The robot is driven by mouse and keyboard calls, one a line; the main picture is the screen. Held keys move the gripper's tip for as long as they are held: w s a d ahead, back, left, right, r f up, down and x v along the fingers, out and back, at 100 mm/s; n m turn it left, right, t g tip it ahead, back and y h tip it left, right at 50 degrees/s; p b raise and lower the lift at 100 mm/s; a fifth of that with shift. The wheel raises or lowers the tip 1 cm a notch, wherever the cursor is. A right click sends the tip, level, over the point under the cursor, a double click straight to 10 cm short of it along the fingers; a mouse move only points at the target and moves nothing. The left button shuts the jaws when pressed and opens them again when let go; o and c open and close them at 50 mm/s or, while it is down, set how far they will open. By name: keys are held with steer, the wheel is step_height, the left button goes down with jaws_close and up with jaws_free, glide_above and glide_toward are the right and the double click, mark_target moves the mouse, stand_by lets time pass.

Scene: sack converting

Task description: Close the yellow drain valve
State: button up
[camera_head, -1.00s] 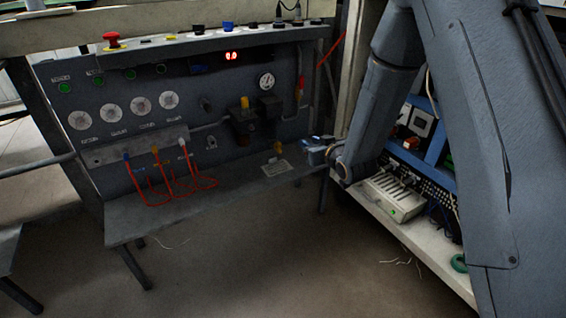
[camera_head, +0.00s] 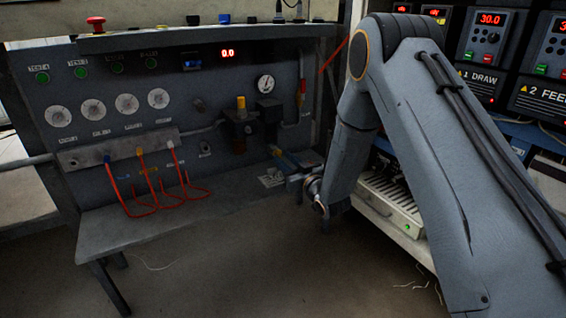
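The small yellow drain valve seen low on the panel a second ago, below the gauge, is now hidden or nearly hidden behind my gripper.
A filter unit with a yellow top knob (camera_head: 241,103) and a round gauge (camera_head: 266,83) are above and left of my gripper. Red hoses (camera_head: 141,187) hang over the bench (camera_head: 100,232) at left. A white vented box (camera_head: 392,205) stands right, behind my arm.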

steer(key=shift+b+x, duration=0.35)
steer(key=shift+x, duration=0.75)
steer(key=c, duration=0.7)
